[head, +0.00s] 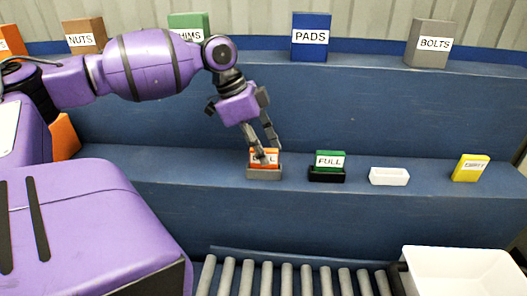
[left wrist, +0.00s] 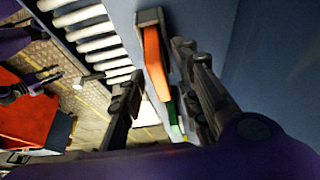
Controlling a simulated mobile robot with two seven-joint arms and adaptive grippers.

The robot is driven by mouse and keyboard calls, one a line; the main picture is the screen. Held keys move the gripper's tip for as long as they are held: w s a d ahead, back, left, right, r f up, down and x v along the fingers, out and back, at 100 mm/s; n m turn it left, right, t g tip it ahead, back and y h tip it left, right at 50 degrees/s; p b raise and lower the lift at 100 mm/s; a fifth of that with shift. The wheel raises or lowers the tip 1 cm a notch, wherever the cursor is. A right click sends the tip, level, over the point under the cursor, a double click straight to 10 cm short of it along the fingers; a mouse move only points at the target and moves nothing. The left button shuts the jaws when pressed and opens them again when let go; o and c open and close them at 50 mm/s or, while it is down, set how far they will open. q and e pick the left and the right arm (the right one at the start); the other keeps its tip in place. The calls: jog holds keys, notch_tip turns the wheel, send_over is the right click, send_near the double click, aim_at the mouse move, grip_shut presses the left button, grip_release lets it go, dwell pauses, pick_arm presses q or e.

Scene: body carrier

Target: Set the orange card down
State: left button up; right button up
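The orange card (head: 257,152) stands in a grey holder (head: 264,174) on the lower blue ledge. Its white label is partly hidden by my left gripper's fingers. My left gripper (head: 268,153) is at the card, reaching down from above. In the left wrist view the orange card (left wrist: 156,62) and grey holder (left wrist: 149,17) show beyond the fingertips. My left gripper's fingers (left wrist: 158,62) stand apart there, with visible room beside the card. A purple and black arm end (left wrist: 40,78), seemingly my right gripper, shows small at that view's left; its finger state is unclear.
Right of the card, a green card (head: 330,158) labelled FULL stands in a black holder (head: 327,175). Then come an empty white holder (head: 389,177) and a tilted yellow card (head: 469,169). Labelled boxes line the upper ledge. A roller conveyor (head: 290,278) and white bin (head: 465,272) lie in front.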

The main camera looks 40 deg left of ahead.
pick_arm(q)
jog(key=p+v, duration=0.2)
jog(key=v, duration=0.9)
pick_arm(e)
jog(key=shift+w+a+r, duration=0.15)
jog(key=shift+a+r, duration=0.05)
jog(key=shift+r, duration=0.4)
jog(key=shift+w+a+r, duration=0.1)
jog(key=shift+a+r, duration=0.1)
jog(key=shift+r, duration=0.35)
jog(key=shift+w+r, duration=0.2)
jog(key=shift+w, duration=0.05)
